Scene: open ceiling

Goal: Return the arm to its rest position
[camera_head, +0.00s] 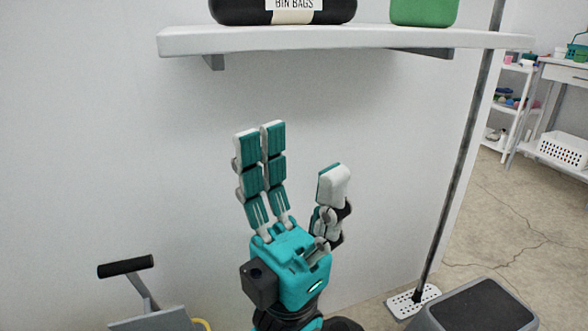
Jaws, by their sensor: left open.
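My left gripper (296,160) stands upright in the middle of the view, in front of the white wall. It is teal with white and black parts. Two fingers on the left and a thicker one on the right are spread apart, with nothing between them. It appears below the wall shelf, with a gap to the shelf's underside. My right gripper does not show.
A white shelf (330,38) holds a black pack labelled bin bags (235,10) and a green container (424,12). A black-handled item (125,267) stands lower left. Racks and a white basket (565,150) are far right.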

